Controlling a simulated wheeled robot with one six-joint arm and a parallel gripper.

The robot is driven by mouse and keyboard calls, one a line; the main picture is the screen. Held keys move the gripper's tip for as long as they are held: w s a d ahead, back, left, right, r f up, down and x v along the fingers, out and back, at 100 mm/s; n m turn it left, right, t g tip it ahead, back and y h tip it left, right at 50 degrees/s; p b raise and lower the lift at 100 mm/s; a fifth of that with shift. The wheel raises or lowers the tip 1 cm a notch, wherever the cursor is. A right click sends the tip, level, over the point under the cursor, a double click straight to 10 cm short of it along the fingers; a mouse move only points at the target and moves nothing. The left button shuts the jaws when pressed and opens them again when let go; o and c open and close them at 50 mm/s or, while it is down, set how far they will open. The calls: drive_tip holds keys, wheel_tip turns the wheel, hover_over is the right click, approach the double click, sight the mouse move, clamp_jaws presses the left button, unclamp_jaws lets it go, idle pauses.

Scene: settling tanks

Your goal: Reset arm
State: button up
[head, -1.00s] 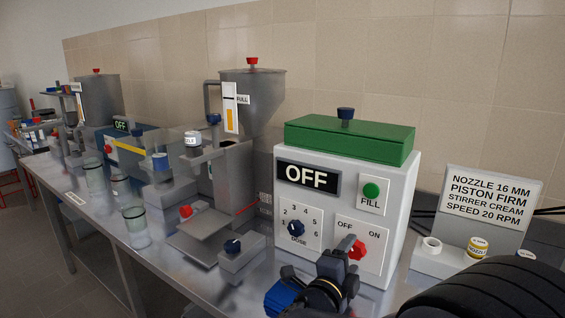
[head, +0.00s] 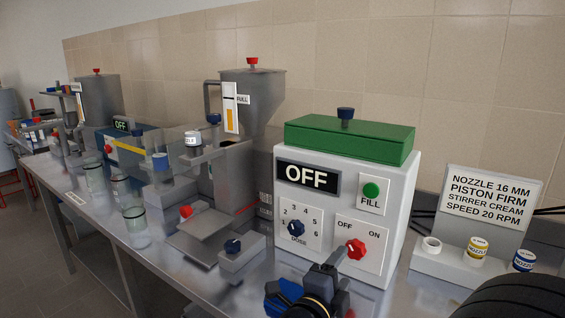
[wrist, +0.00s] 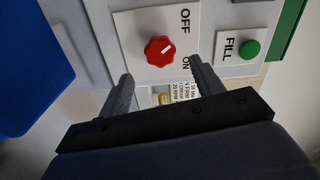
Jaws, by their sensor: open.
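My gripper (head: 334,274) is open in front of the control box (head: 398,195), low and a little left of the red OFF/ON knob (head: 356,249). In the wrist view, the red knob (wrist: 159,51) shows between and beyond the fingertips (wrist: 160,68), with nothing held. The knob looks clear of both fingers. The box display (head: 307,178) reads OFF. A green FILL button (head: 371,191) and a blue dose knob (head: 296,228) are on the same face.
A steel hopper machine (head: 252,100) stands left of the box. A sign (head: 492,199) stands right, with a yellow-labelled nozzle (head: 477,248) and a blue nozzle (head: 523,261) before it. Glass jars (head: 134,219) stand on the bench at left. A tiled wall is behind.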

sight(354, 252)
drive_tip(key=x, duration=0.7)
drive_tip(key=shift+d, duration=0.1)
drive_tip(key=shift+f+m, duration=0.1)
drive_tip(key=shift+m, duration=0.3)
drive_tip(key=m+b, duration=0.1)
drive_tip(key=m, duration=0.5)
drive_tip(key=shift+s+b, duration=0.1)
drive_tip(key=shift+b, duration=0.2)
drive_tip(key=m, duration=0.3)
drive_tip(key=shift+m, duration=0.4)
drive_tip(key=m+p, duration=0.1)
drive_tip(key=m, duration=0.2)
drive_tip(key=shift+p, duration=0.3)
drive_tip(key=shift+v, duration=1.5)
